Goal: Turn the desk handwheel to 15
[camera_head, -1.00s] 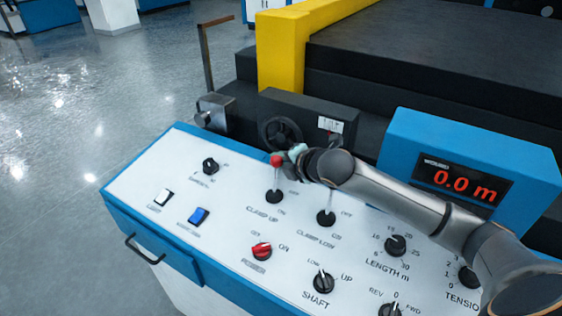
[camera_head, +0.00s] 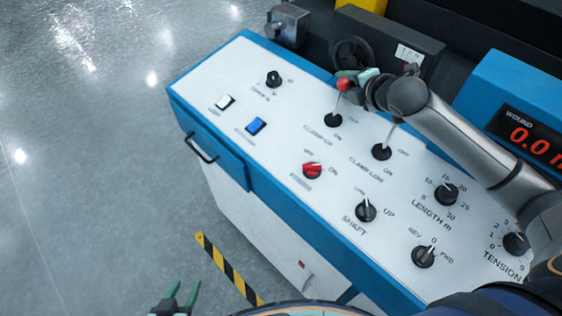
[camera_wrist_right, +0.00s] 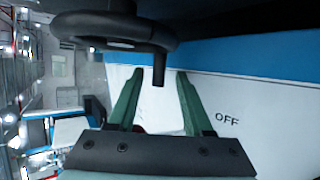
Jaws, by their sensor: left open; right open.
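The black handwheel (camera_head: 350,54) stands upright at the back of the control desk, on a dark box with a small white label plate (camera_head: 409,55), too small to read. In the right wrist view the black wheel (camera_wrist_right: 108,32) fills the upper part, and its handle peg (camera_wrist_right: 159,72) hangs down between my fingertips. My right gripper (camera_wrist_right: 160,74) is open, a finger on each side of the peg; I cannot tell if either touches. In the head view that gripper is mostly hidden by its own wrist. My left gripper (camera_head: 180,294) is open and empty, low over the floor.
A red-knobbed lever (camera_head: 343,86) stands right beside my right gripper. Another lever (camera_head: 383,150), a red switch (camera_head: 312,170) and several dials cover the white desk top (camera_head: 285,120). A blue display (camera_head: 520,130) stands at the right. The floor at left is clear.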

